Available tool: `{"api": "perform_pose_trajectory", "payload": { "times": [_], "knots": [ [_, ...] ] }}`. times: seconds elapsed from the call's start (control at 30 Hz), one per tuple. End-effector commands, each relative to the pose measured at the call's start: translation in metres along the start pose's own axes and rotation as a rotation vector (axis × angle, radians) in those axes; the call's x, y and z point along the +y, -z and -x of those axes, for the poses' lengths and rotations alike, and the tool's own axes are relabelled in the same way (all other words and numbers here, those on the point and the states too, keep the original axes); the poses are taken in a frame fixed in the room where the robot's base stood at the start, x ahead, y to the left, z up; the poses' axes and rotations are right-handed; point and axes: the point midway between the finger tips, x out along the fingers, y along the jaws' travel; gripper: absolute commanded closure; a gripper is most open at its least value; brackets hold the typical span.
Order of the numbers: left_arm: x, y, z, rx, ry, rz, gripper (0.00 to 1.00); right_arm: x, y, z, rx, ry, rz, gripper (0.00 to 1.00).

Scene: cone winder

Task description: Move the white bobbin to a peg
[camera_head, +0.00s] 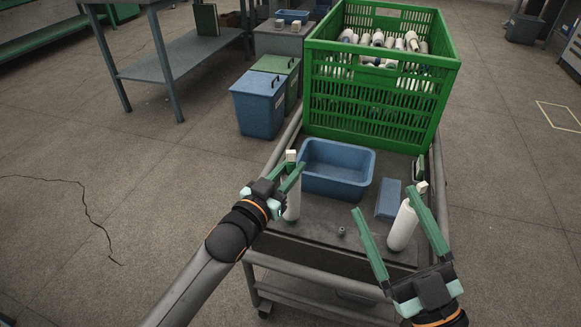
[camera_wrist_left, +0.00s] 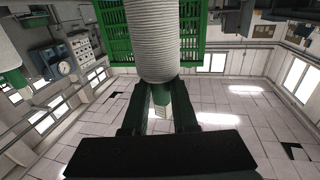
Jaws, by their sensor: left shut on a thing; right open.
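My left gripper (camera_head: 292,176) is shut on a white bobbin (camera_head: 292,203), which stands roughly upright at the trolley's left side. In the left wrist view this bobbin (camera_wrist_left: 160,40) rises from between the dark green fingers (camera_wrist_left: 160,92). In the head view, I cannot tell whether its base touches the trolley top. A second white bobbin (camera_head: 402,228) leans on the right of the trolley. My right gripper (camera_head: 385,202) is open, its fingers spread to either side of this bobbin in the picture; contact is unclear. I cannot make out a peg.
A blue tray (camera_head: 337,187) and a flat blue block (camera_head: 388,198) are on the dark trolley top (camera_head: 318,228), with a small grey piece (camera_head: 342,231) near its front. A green crate (camera_head: 372,128) of bobbins stands behind. Blue (camera_head: 259,108) and green bins are at left.

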Motion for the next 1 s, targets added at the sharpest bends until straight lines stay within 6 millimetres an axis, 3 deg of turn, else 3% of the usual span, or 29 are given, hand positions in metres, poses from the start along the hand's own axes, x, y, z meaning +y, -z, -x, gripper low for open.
{"api": "perform_pose_trajectory", "payload": {
  "times": [1.0],
  "knots": [
    [0.0, -0.009, 0.0, 0.002, 0.0, 0.001, 1.0, -0.001, -0.002, 0.001, 0.0, 0.0, 0.0, 0.12]
  ]
}}
